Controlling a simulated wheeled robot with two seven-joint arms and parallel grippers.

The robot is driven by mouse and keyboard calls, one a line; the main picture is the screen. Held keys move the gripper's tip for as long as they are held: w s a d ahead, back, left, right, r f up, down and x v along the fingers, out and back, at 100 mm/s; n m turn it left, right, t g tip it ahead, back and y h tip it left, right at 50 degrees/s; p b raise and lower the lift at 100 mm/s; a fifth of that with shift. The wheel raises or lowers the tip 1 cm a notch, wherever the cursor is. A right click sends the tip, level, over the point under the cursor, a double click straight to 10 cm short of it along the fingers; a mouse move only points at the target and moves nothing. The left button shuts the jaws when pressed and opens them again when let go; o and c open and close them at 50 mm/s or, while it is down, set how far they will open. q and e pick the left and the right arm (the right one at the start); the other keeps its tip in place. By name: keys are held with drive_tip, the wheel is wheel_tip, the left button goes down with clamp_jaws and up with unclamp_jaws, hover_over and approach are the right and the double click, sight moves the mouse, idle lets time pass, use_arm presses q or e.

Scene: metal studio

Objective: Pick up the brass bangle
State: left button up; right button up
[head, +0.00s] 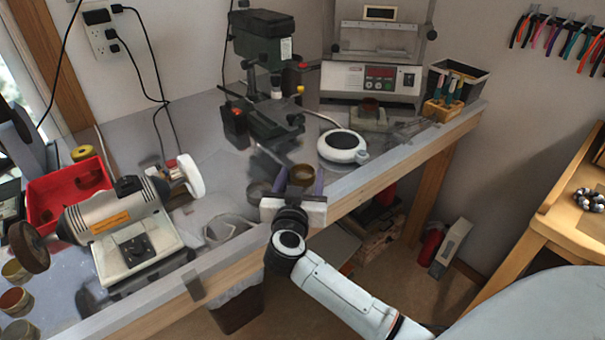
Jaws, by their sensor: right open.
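A brownish, brass-coloured ring, which looks like the brass bangle (302,175), is at the near part of the grey bench top, right of the middle. My right gripper (300,178) reaches over the bench's front edge, with its two purple-grey fingers apart. The ring shows between the fingertips, one finger to each side; I cannot tell whether they touch it. The gripper's pale body hides the bench just in front of the ring. My left gripper is out of view.
A darker round piece (258,191) sits close to the left finger. A white round device (342,146) stands right of and behind the gripper. A green drill press (266,75) is behind. A bench polisher (122,225) and red tray (68,192) are at left.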

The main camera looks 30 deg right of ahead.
sight(301, 179)
drive_tip(key=shift+w+d, duration=0.1)
drive_tip(key=shift+d, duration=0.05)
drive_tip(key=c, duration=0.8)
wheel_tip(301, 179, up, 10)
